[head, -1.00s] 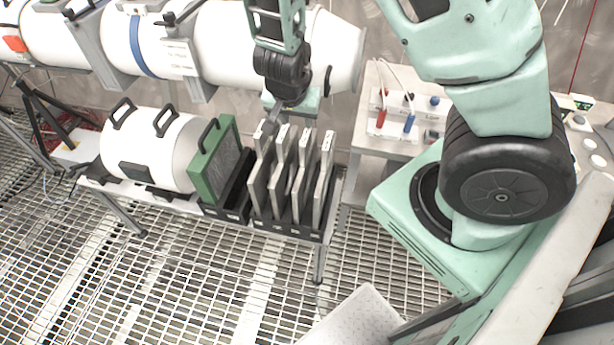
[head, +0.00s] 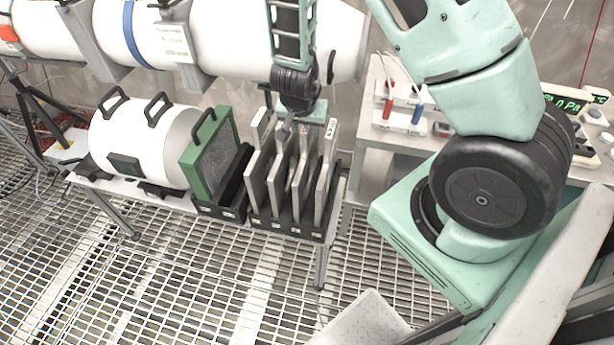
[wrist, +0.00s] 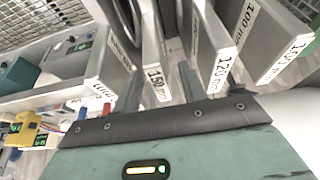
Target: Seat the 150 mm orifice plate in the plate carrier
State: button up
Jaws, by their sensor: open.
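The 150 mm orifice plate (wrist: 154,62) stands upright among other plates in a black rack (head: 285,225); its label faces my wrist camera. My gripper (wrist: 160,92) is open, with one finger on each side of this plate's upper edge. I cannot tell whether the fingers touch it. In the head view my gripper (head: 290,126) is over the tops of the plates, and the arm partly hides it. The 120 mm plate (wrist: 213,55) and a 100 mm plate (wrist: 270,40) stand to the right in the wrist view. I cannot make out the plate carrier.
A green-framed filter (head: 210,155) and a white cylinder with handles (head: 145,140) sit left of the rack. A large white pipe (head: 230,40) runs behind. A side table (head: 375,135) with red and blue handles stands right. Grating floor in front is mostly clear.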

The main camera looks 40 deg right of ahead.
jog(key=x, duration=0.4)
jog(key=shift+f, duration=0.15)
grip_shut()
dwell(1.3)
